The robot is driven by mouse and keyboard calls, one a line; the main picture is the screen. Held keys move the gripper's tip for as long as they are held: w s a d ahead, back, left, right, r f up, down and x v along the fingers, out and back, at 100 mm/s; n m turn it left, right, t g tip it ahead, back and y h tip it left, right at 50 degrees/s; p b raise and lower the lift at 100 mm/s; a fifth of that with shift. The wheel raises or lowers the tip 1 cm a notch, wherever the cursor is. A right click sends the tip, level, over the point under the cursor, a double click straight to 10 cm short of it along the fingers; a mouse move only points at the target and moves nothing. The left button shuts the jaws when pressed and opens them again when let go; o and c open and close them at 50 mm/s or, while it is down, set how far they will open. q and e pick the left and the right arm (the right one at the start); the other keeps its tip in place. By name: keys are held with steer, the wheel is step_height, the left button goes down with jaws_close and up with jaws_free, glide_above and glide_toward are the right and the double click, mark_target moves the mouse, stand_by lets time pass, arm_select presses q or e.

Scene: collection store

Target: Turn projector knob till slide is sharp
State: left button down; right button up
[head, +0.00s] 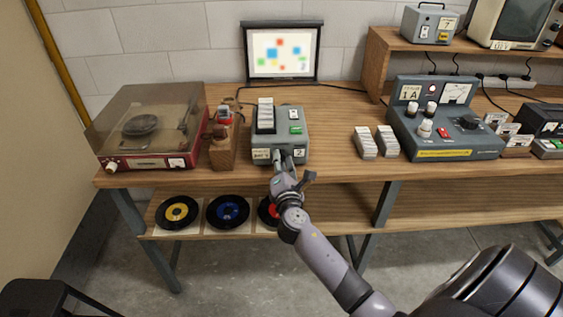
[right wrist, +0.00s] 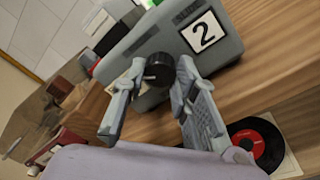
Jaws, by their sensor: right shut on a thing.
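The grey slide projector (head: 292,140) stands on the wooden table, with a tray of slides on top and a "2" label on its front. Its black knob (right wrist: 158,69) sits between the fingers of my right gripper (right wrist: 160,77) in the right wrist view. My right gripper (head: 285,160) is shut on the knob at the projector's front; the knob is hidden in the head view. The small screen (head: 282,52) behind shows a slide of coloured squares with soft, blurred edges. My left gripper is not in view.
A record player (head: 150,125) with a tinted lid and a wooden box (head: 223,150) stand left of the projector. Slide stacks (head: 365,142) and a grey console (head: 445,135) stand to the right. Records (head: 228,212) lie on the shelf below.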

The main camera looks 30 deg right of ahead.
jaws_close()
steer(key=shift+f+m+b, duration=0.2)
steer(key=shift+m+b, duration=0.1)
steer(key=shift+b, duration=0.15)
steer(key=shift+f+m+b, duration=0.2)
steer(key=shift+m+b, duration=0.7)
steer(key=shift+b, duration=0.1)
steer(key=shift+r+m+b, duration=0.25)
steer(key=shift+m+b, duration=0.3)
steer(key=shift+m, duration=0.25)
steer(key=o, duration=1)
jaws_free()
steer(key=shift+r, duration=0.1)
steer(key=v, duration=1.2)
steer(key=shift+f, duration=0.2)
